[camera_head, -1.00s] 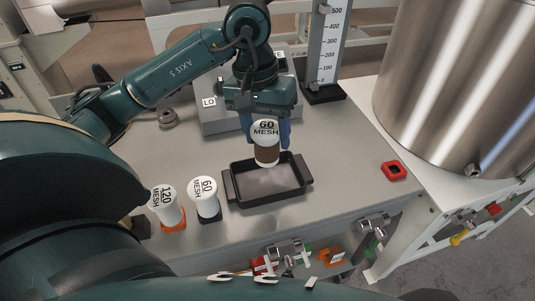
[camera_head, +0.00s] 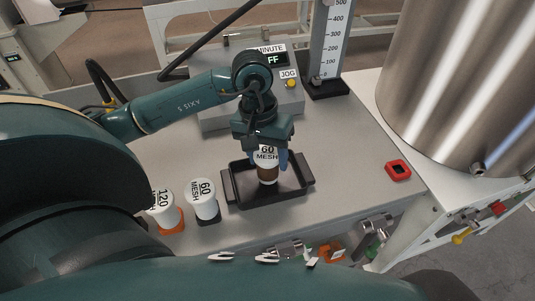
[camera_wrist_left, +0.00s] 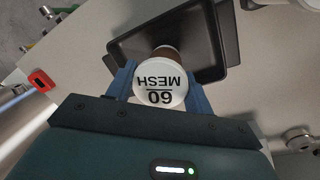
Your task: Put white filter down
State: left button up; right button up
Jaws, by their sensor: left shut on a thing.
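The white filter (camera_head: 267,153) has a white top marked 60 MESH and a brown lower part. My left gripper (camera_head: 268,160) is shut on it, with blue fingers on both sides. The filter is upright over the black tray (camera_head: 236,200), its lower end inside the tray's outline; whether it touches the tray floor I cannot tell. In the left wrist view the filter's white top (camera_wrist_left: 160,84) sits between the blue fingers (camera_wrist_left: 160,88), with the tray (camera_wrist_left: 226,30) beyond. My right gripper does not show.
A control box (camera_head: 290,98) and scale post (camera_head: 327,60) stand behind. A red square item (camera_head: 398,170) lies right.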

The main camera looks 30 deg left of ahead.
pick_arm(q)
jog(key=shift+f, duration=0.1)
jog(key=shift+f, duration=0.15)
jog(key=o, duration=0.9)
jog(key=shift+b, duration=0.3)
jog(key=o, duration=0.5)
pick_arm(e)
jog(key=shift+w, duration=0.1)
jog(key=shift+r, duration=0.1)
pick_arm(q)
jog(key=shift+r+p, duration=0.25)
jog(key=shift+p, duration=0.15)
jog(key=shift+a+r, duration=0.1)
jog(key=shift+r, duration=0.3)
jog(key=r, duration=0.3)
jog(key=a+r, duration=0.1)
jog(key=r, duration=0.5)
jog(key=shift+a+r+b, duration=0.2)
jog(key=shift+r+b, duration=0.15)
jog(key=shift+b, duration=0.05)
jog(key=shift+a+r, duration=0.15)
jog(key=shift+r, duration=0.5)
